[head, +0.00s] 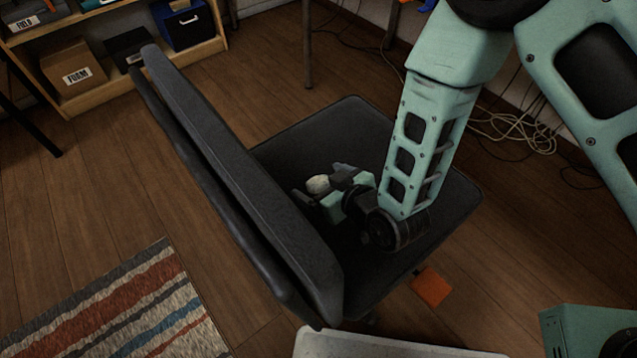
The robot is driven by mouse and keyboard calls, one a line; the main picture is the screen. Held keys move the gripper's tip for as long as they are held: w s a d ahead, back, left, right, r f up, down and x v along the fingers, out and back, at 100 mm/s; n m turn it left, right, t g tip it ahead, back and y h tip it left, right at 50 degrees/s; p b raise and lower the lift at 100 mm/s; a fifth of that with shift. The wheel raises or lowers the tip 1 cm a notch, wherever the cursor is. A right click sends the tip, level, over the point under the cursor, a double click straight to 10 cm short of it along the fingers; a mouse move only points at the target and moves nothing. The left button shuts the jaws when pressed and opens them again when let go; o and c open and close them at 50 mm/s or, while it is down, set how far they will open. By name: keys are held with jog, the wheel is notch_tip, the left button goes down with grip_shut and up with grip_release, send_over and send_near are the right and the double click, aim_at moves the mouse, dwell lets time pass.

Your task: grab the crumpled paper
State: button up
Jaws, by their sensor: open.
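The crumpled paper (318,184) is a small pale ball over the dark seat of a chair (300,130). My gripper (309,194) is at the end of my arm, low over the seat and right by the paper. Its jaws are open, and the paper shows at the jaws. I cannot tell whether the paper touches a finger or lies fully between them. The wrist hides part of the seat.
The chair's tall backrest (240,170) stands close on the left of my gripper. A shelf (95,88) with boxes is at the back left. A striped rug (130,310) and an orange piece (430,287) lie on the floor. Cables (515,130) lie at the right.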

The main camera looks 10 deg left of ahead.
jog(key=c, duration=1.1)
